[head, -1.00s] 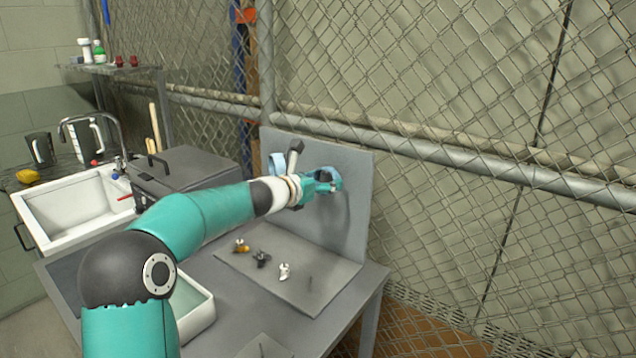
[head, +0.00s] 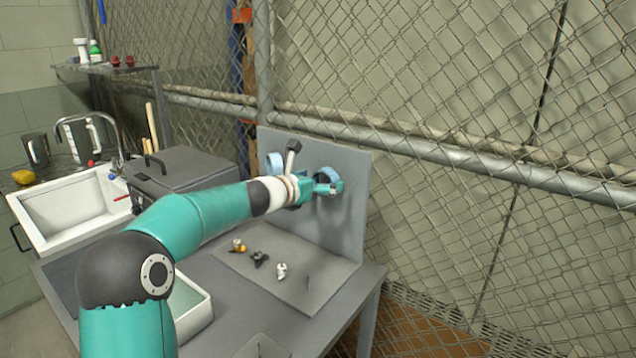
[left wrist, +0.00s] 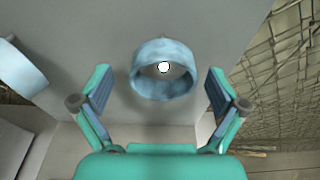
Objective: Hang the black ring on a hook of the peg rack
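The peg rack (head: 346,228) is an upright grey board at the back of the table. A light blue ring (head: 327,172) is at its right side; in the left wrist view this ring (left wrist: 160,88) surrounds a white peg tip (left wrist: 164,67). My left gripper (head: 327,188) is at this ring. In the left wrist view my gripper (left wrist: 158,76) is open, one finger on each side of the ring, with gaps. A second light blue ring (head: 276,163) is on the board further left, beside a grey upright part (head: 292,155). I see no black ring. My right gripper is out of view.
A grey mat (head: 305,285) on the table holds several small fittings (head: 260,258). A pale tray (head: 198,312) lies partly behind my left arm. A dark grey box (head: 185,172) and a white sink (head: 75,210) stand left. A chain-link fence (head: 480,130) is behind.

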